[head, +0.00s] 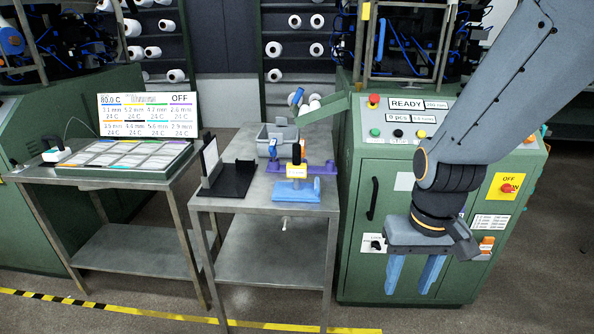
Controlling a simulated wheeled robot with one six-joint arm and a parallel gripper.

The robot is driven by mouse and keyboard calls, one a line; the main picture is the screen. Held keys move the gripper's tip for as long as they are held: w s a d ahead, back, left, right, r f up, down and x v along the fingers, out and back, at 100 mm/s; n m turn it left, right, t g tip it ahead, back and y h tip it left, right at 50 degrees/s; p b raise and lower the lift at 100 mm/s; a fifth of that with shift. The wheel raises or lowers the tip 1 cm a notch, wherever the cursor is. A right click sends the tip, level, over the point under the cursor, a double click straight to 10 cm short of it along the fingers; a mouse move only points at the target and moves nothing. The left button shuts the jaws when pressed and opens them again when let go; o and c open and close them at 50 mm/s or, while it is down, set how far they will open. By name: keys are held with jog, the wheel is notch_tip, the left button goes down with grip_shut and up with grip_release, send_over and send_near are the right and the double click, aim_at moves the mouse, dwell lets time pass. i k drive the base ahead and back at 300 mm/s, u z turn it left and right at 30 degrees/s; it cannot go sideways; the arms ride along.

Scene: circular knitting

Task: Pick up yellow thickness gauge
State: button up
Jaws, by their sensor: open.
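A small upright device with a yellow body (296,171), dark upper part and white label, apparently the yellow thickness gauge, stands at a blue base (297,191) near the front right of the middle metal table (262,205). Its fine detail is too small to make out. My gripper (408,292) hangs to the right of that table, in front of the green machine cabinet. Its two blue fingers point down, apart, with nothing between them.
A purple holder (322,168), a grey bin (276,133) and a black stand (229,181) share the middle table. The green cabinet (353,250) borders it on the right. A left table holds a compartment tray (131,169). Striped floor tape (100,306) runs in front.

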aim_at(296, 170)
jog(key=k, duration=0.65)
jog(key=u, duration=0.5)
jog(key=i, duration=1.2)
jog(key=z, duration=0.65)
jog(key=i, duration=0.45)
jog(key=z, duration=0.35)
